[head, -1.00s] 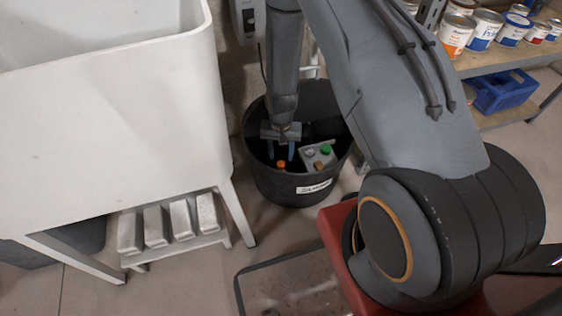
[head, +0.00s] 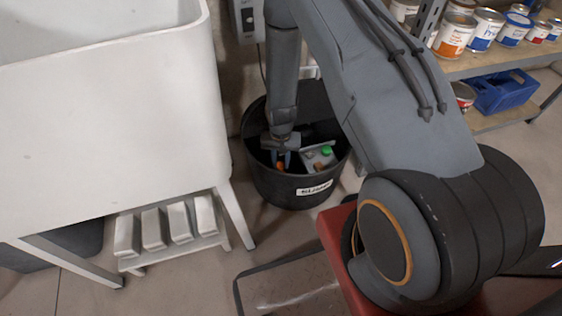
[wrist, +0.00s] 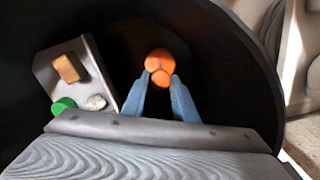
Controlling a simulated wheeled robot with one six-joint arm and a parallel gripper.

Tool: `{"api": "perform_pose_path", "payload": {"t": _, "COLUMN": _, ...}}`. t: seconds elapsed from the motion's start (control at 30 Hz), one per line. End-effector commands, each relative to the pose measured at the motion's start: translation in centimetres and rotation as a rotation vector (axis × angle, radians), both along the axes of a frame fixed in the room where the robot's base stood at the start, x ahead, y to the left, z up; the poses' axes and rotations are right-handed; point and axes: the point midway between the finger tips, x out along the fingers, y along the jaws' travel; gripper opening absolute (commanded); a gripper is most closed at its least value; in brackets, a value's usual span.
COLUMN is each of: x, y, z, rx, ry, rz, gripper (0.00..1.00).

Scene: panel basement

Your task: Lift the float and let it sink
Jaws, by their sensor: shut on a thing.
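The orange float (head: 280,167) is inside the black sump bucket (head: 291,194), near its left inner side. In the wrist view the float (wrist: 159,62) looks like a round orange top with a smaller orange part below it. My gripper (head: 281,161) reaches down into the bucket from above. Its two blue fingers (wrist: 161,82) close in on the float from both sides and are shut on it. The float's lower part and the water level are hidden in the dark interior.
Beside the float in the bucket is a grey box (wrist: 73,75) with a green knob, a brown block and a pale knob. A white tub (head: 110,120) stands close on the left. Shelves with paint cans (head: 487,30) are at the upper right.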

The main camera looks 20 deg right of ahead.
Motion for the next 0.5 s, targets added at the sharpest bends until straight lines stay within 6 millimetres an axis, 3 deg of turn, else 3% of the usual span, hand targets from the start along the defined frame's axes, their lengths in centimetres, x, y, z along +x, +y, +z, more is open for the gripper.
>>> {"api": "perform_pose_path", "payload": {"t": 0.27, "x": -0.1, "y": 0.0, "z": 0.9, "rx": 0.000, "ry": 0.000, "rz": 0.000, "gripper": 0.00}}
{"api": "perform_pose_path", "payload": {"t": 0.5, "x": -0.1, "y": 0.0, "z": 4.3, "rx": 0.000, "ry": -0.001, "rz": 0.001, "gripper": 0.00}}
